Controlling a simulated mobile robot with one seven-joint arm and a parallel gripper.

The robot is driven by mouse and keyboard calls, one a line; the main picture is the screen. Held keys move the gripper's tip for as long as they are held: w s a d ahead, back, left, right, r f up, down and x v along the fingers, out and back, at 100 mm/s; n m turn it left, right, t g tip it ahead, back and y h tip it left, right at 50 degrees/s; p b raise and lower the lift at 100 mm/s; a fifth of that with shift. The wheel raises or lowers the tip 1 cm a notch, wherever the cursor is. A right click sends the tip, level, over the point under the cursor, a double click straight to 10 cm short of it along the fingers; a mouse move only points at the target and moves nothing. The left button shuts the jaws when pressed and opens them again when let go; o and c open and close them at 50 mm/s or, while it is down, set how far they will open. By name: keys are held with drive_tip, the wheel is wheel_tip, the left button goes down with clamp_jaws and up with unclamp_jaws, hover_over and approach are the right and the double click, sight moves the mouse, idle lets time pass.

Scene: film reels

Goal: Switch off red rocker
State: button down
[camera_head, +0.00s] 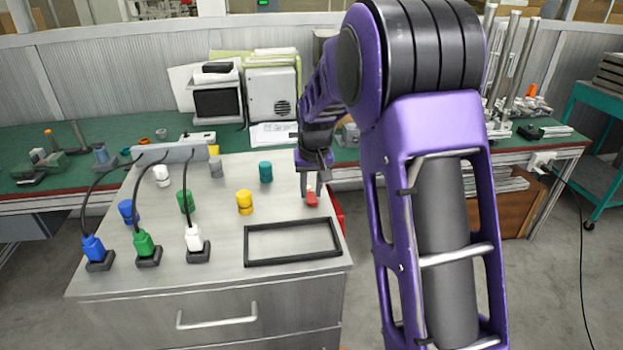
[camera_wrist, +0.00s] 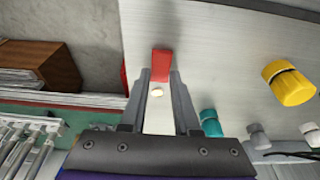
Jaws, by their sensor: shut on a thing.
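The red rocker (camera_head: 311,198) is on the grey metal cabinet top (camera_head: 215,285), near its right edge. In the wrist view the rocker (camera_wrist: 161,63) is a red block at the fingertips. My gripper (camera_head: 311,190) reaches down to it from above. Its two fingers (camera_wrist: 160,75) are shut on the rocker, one at each side.
An empty black frame (camera_head: 292,242) lies in front of the rocker. Yellow (camera_head: 244,202) and teal (camera_head: 265,172) cylinders stand to its left. Blue (camera_head: 93,247), green (camera_head: 143,242) and white (camera_head: 194,239) plugs with black cables stand farther left. A green bench (camera_head: 225,143) runs behind.

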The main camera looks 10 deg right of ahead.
sight(311, 196)
drive_tip(key=shift+w+r+g+p, duration=0.3)
drive_tip(key=shift+g+p, duration=0.7)
drive_tip(key=shift+p, duration=1.2)
drive_tip(key=shift+w+f+g+p, duration=0.1)
drive_tip(key=shift+f+g+p, duration=0.2)
drive_tip(key=shift+p, duration=0.1)
drive_tip(key=c, duration=0.6)
unclamp_jaws()
drive_tip(key=shift+c, duration=0.2)
wheel_tip(311, 196, up, 17)
drive_tip(key=shift+s+r, duration=0.2)
drive_tip(key=shift+s, duration=0.1)
